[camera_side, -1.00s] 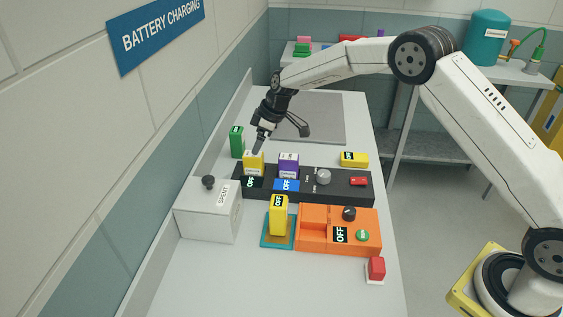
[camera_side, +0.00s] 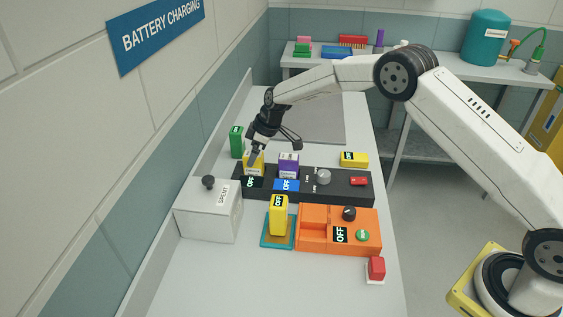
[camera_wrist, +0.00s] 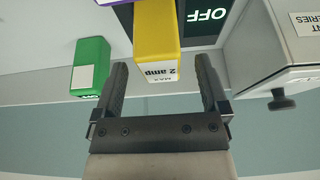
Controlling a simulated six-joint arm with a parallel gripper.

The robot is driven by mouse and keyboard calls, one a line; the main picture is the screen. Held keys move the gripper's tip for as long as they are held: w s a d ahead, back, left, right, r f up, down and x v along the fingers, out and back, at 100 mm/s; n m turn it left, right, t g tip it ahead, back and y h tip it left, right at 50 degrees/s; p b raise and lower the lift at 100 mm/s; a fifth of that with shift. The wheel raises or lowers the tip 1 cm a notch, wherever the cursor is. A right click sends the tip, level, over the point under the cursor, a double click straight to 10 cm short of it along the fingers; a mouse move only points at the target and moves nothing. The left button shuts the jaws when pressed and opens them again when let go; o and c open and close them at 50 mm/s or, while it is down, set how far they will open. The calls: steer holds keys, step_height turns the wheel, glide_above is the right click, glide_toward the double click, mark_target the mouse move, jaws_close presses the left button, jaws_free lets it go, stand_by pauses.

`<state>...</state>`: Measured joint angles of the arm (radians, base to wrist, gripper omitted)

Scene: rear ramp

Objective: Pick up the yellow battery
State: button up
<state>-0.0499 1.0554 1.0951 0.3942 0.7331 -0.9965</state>
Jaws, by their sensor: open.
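A yellow battery (camera_side: 254,167) stands upright in the left slot of the black charger (camera_side: 327,184). In the wrist view this yellow battery (camera_wrist: 157,40) shows a white end label reading "MAX 2 amp". My gripper (camera_side: 255,153) is open above it. In the wrist view my gripper (camera_wrist: 161,68) has one finger on each side of the battery's near end, with gaps on both sides. A second yellow battery (camera_side: 279,216) stands on a teal pad (camera_side: 277,245) in front of the charger. A third yellow battery (camera_side: 354,159) lies behind the charger's right end.
A purple battery (camera_side: 288,166) stands in the charger beside the yellow one. A green battery (camera_side: 237,142) stands behind left. A white "SPENT" box (camera_side: 208,218) with a black knob is at the left. An orange device (camera_side: 340,230) and red button (camera_side: 376,269) are in front.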

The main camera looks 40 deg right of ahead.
steer(key=shift+x, duration=1.65)
jaws_close()
